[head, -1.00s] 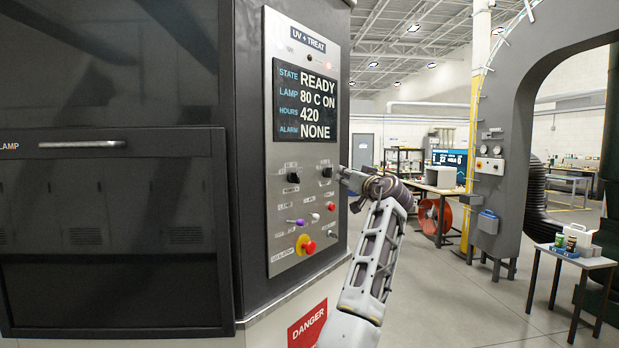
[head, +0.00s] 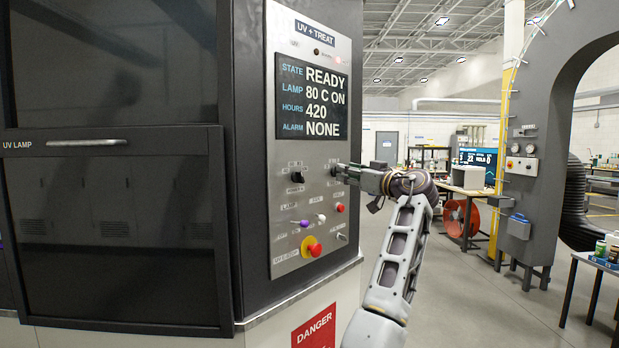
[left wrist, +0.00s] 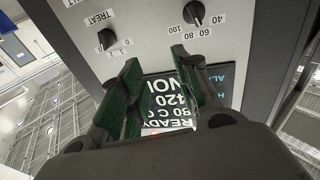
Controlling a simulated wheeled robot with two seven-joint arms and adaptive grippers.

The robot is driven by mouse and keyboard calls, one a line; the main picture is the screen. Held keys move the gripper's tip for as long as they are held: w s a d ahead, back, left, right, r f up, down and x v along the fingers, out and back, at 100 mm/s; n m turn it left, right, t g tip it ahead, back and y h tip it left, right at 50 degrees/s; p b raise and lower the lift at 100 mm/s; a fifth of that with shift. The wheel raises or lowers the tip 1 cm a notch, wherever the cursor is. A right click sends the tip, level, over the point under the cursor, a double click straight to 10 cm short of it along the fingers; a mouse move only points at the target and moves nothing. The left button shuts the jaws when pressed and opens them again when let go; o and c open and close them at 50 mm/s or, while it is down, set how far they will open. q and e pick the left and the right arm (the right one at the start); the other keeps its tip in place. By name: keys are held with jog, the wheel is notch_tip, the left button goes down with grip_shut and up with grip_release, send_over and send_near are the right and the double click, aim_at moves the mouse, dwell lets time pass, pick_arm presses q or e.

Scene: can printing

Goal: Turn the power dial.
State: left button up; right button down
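The power dial is a black knob with a scale up to 100, at the top of the left wrist view (left wrist: 195,12). I take it to be the left of two knobs in the head view (head: 297,177). The other knob (left wrist: 107,38), marked TREAT, lies left of it in the wrist view. My left gripper (left wrist: 155,57) is open and empty, its green-padded fingers apart, pointing at the panel below the gap between the knobs. In the head view my left gripper (head: 340,172) overlaps the right knob, mostly hiding it. Contact cannot be told. My right gripper is not in view.
The steel panel (head: 280,215) carries a display (head: 312,101) reading READY, 80 C ON.

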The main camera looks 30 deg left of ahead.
aim_at(302, 176)
pick_arm(q)
jog(key=s+n+g, duration=0.1)
jog(key=n, duration=0.1)
jog(key=s+a+f+n+g, duration=0.1)
jog(key=s+n, duration=0.1)
jog(key=s+n+g, duration=0.1)
jog(key=n+g, duration=0.1)
jog(key=shift+s+a+f, duration=0.15)
jog(key=shift+a+f, duration=0.15)
jog(key=shift+f, duration=0.05)
jog(key=shift+a, duration=0.1)
jog(key=p+x, duration=0.1)
jog(key=x, duration=0.5)
jog(key=p+x, duration=0.2)
jog(key=x, duration=0.5)
jog(key=shift+a+r+p, duration=0.2)
jog(key=shift+a+p, duration=0.1)
jog(key=shift+c, duration=0.2)
grip_shut()
